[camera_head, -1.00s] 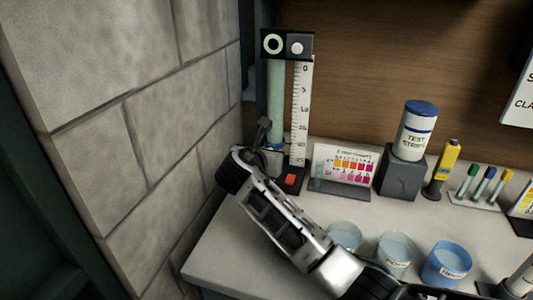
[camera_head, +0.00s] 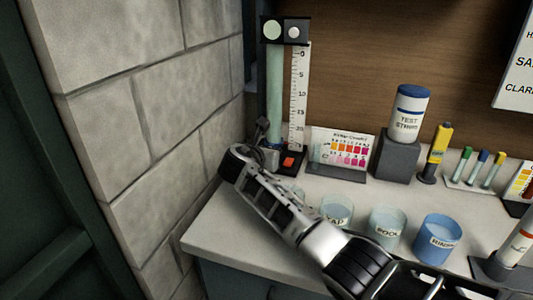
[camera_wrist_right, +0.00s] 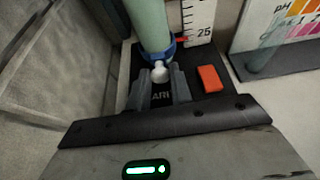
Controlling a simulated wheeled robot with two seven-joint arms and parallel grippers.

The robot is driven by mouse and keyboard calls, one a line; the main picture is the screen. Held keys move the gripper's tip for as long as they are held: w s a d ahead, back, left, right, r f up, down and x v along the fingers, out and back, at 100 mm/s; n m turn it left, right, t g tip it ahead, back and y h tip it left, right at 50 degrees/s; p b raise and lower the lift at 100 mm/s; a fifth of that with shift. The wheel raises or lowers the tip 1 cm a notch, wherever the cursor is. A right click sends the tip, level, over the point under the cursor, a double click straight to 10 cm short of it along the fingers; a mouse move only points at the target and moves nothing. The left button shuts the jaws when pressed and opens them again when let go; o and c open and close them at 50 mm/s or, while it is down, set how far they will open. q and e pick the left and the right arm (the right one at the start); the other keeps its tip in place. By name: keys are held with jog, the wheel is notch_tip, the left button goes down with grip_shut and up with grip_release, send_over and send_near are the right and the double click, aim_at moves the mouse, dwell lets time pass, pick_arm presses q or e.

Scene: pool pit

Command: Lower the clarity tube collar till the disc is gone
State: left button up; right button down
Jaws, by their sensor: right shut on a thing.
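The clarity tube (camera_head: 274,95) is a pale green upright column beside a white numbered scale (camera_head: 299,85). My right gripper (camera_wrist_right: 161,84) is shut on the knob; the head view mostly hides the collar behind this gripper (camera_head: 260,135). At the tube top, a black panel (camera_head: 285,18) has two round windows; the left window (camera_head: 272,30) is plain pale green. My left gripper is not in view.
An orange-red block (camera_wrist_right: 210,78) sits on the black base, right of the gripper. A colour chart (camera_head: 340,150) and a test strips bottle (camera_head: 408,112) on a grey block stand to the right. Several cups, including a blue one (camera_head: 437,240), line the counter front. A block wall (camera_head: 160,120) is close on the left.

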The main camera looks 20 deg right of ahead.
jog(key=c, duration=1.3)
grip_release()
jog(key=shift+f, duration=0.1)
jog(key=p+v, duration=0.1)
jog(key=v, duration=1.5)
